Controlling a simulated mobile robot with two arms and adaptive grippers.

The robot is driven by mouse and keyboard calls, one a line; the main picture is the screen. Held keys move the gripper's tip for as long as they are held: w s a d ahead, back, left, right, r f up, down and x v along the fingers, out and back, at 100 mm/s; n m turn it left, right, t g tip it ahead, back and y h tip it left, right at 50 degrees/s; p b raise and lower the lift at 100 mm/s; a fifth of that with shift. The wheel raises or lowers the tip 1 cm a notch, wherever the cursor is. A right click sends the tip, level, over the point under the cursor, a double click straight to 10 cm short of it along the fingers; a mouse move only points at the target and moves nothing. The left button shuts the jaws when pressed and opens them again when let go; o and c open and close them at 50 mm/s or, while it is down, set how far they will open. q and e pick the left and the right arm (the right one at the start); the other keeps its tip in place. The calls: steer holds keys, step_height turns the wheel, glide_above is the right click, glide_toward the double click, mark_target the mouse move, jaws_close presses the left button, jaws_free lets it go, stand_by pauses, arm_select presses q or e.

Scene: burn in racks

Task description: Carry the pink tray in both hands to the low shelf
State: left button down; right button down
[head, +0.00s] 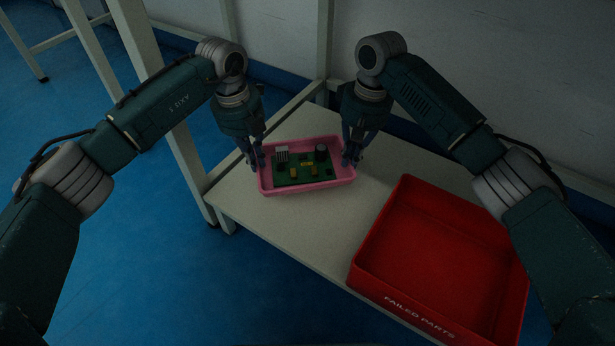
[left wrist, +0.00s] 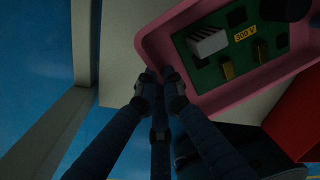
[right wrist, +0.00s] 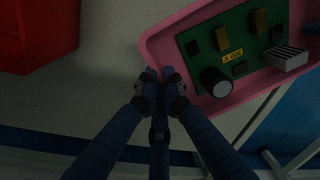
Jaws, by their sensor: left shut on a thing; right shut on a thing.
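The pink tray (head: 343,184) is at the far left part of the low shelf (head: 268,217) in the head view, with a green circuit board (head: 300,175) inside it. My left gripper (head: 257,165) is shut on the tray's left wall; the left wrist view shows its fingers (left wrist: 160,74) at the pink rim (left wrist: 148,45). My right gripper (head: 349,160) is shut on the right wall, and its fingers (right wrist: 160,74) meet the rim (right wrist: 150,42) in the right wrist view. I cannot tell whether the tray's underside touches the shelf.
A red bin (head: 437,240) marked FAILED PARTS stands on the shelf at the right, apart from the tray. White rack posts (head: 170,110) rise at the left and back. Bare shelf lies in front of the tray. The floor is blue.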

mark_target(258, 183)
arm_select(q)
steer(key=shift+a+f, duration=0.15)
steer(key=shift+a, duration=0.05)
arm_select(e)
steer(key=shift+d+f, duration=0.15)
steer(key=shift+d, duration=0.05)
